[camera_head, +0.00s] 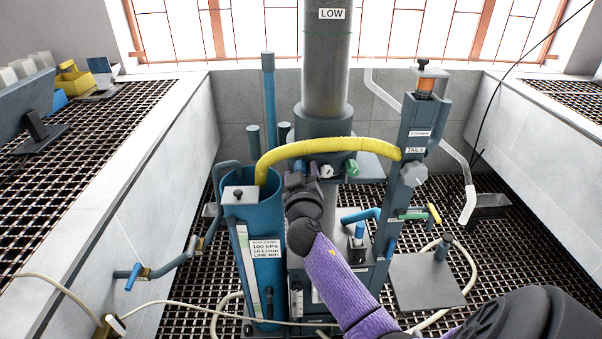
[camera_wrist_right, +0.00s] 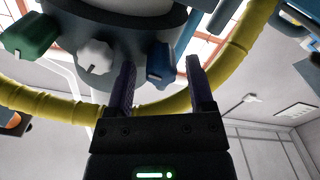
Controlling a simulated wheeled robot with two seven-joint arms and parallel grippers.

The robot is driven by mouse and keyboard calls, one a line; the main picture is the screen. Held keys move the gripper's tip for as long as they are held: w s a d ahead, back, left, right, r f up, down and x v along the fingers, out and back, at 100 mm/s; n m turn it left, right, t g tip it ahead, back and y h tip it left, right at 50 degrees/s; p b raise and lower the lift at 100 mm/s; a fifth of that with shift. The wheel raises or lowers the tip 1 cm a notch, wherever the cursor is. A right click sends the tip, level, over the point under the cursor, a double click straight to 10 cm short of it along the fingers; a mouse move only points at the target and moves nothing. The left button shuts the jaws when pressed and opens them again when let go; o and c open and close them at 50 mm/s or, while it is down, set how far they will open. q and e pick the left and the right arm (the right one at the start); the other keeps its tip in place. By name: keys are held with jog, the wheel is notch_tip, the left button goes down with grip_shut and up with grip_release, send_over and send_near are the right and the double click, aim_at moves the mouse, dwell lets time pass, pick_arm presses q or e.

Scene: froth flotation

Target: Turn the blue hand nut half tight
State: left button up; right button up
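The blue hand nut (camera_wrist_right: 160,62) sits on the underside edge of the dark round collar in the right wrist view. My left gripper is not in view.
A white knob (camera_wrist_right: 95,62) and a green knob (camera_wrist_right: 30,36) sit beside the nut. A yellow hose (camera_head: 330,147) arches close by the gripper. A blue cylinder (camera_head: 262,240) stands left of my right arm, and a grey post (camera_head: 415,130) stands to the right.

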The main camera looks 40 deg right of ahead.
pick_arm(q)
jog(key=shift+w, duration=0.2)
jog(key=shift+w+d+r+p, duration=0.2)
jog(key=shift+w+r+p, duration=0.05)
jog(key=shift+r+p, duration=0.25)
pick_arm(e)
jog(key=v, duration=1)
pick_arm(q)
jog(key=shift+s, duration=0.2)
